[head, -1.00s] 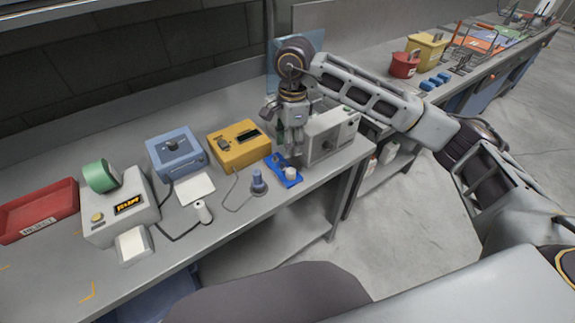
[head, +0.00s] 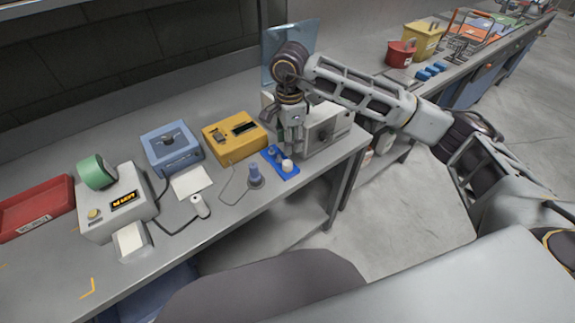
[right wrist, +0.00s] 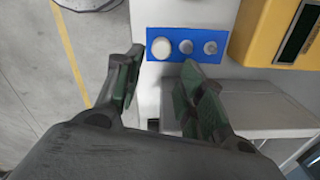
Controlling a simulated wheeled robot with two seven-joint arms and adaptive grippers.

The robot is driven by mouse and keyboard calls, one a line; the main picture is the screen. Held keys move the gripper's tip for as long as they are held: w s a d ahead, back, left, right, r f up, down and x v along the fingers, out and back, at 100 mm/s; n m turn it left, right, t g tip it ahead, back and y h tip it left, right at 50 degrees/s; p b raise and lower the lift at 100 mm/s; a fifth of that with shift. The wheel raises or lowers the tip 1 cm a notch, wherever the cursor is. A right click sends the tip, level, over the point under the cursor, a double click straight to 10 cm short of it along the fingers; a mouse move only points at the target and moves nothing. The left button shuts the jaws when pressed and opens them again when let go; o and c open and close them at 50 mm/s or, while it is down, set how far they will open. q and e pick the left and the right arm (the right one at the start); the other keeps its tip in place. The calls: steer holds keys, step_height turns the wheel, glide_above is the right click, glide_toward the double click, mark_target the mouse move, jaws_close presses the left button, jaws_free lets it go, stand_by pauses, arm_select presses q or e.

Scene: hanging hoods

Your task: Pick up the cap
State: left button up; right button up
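A white round cap (head: 287,165) sits at the near end of a small blue holder (head: 291,175) on the bench. The right wrist view shows the cap (right wrist: 161,48) from above, in line with two smaller grey round pieces (right wrist: 198,48) on the blue holder (right wrist: 222,34). My right gripper (head: 289,150) is over the holder. In the right wrist view its two fingers (right wrist: 163,80) stand apart with nothing between them, and the cap shows beyond the gap between the tips. Whether a fingertip touches anything cannot be told. My left gripper is not in view.
A grey-white box (head: 325,130) stands close to the right of the gripper. A yellow box (head: 235,142) and a blue box (head: 171,150) stand to the left. The bench's front edge is close.

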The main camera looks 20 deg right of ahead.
glide_above(288, 163)
step_height(288, 163, down, 4)
steer(key=shift+d+f, duration=0.1)
steer(key=shift+d, duration=0.05)
steer(key=shift+f, duration=0.45)
steer(key=f, duration=0.2)
steer(key=f+p, duration=0.1)
steer(key=shift+a+f, duration=0.25)
steer(key=shift+f, duration=0.55)
steer(key=c, duration=0.5)
steer(key=shift+r, duration=0.4)
step_height(288, 163, up, 8)
steer(key=shift+f+b, duration=0.15)
steer(key=shift+b, duration=0.2)
steer(key=shift+c, duration=0.2)
steer(key=shift+r, duration=0.55)
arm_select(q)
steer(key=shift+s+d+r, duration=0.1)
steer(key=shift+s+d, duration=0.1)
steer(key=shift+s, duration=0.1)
arm_select(e)
steer(key=shift+r, duration=0.15)
